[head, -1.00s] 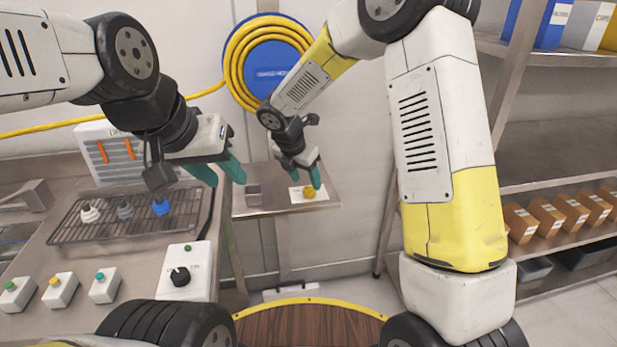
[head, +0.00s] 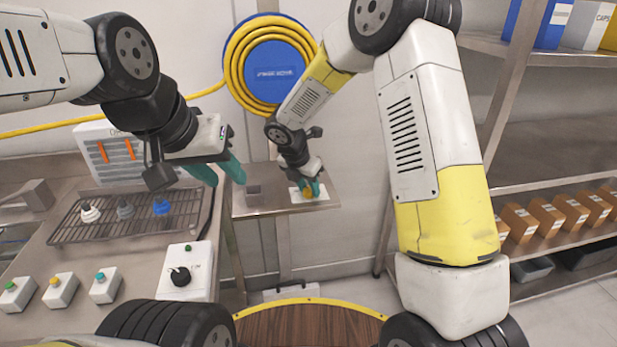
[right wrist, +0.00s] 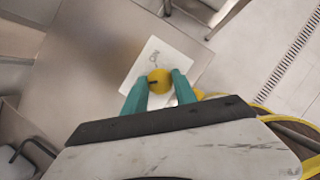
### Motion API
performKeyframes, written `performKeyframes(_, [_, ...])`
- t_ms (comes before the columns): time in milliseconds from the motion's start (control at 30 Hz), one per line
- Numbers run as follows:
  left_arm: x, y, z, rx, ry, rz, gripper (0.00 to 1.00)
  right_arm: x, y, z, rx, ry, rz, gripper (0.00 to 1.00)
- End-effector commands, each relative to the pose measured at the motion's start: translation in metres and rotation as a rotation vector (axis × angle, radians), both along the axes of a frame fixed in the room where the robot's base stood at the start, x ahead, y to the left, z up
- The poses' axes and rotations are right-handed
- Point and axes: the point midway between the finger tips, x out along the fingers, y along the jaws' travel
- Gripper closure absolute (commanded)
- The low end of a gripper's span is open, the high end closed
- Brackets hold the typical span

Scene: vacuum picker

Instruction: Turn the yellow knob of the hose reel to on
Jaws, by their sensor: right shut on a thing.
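The yellow knob (head: 311,194) sits on a white plate (head: 296,195) on a small metal shelf below the blue hose reel (head: 277,72) with its yellow hose. My right gripper (head: 309,190) is down at the knob, its teal fingers on either side. In the right wrist view the knob (right wrist: 159,81) lies between the fingertips of my right gripper (right wrist: 159,86), with a dark mark on its face. Lettering on the plate (right wrist: 150,53) is too small to read fully. My left gripper (head: 222,172) hangs empty above the left counter, its teal fingers apart.
A wire rack (head: 125,218) with several small knobs stands on the left counter. A box with a black knob (head: 184,271) and several button boxes (head: 60,290) are in front. Metal shelving (head: 550,185) with cartons is at right.

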Motion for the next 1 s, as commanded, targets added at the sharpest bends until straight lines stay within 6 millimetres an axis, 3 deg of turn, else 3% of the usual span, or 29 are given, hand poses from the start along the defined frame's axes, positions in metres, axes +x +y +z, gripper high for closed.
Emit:
performKeyframes(367, [0.0,0.0,0.0,0.0,0.0,0.0,0.64,0.0009,0.0017,0.0006,0.001,-0.002,-0.092,1.0])
performKeyframes(1000, [0.0,0.0,0.0,0.0,0.0,0.0,0.64,0.0043,0.0041,0.0004,0.002,-0.002,-0.659,1.0])
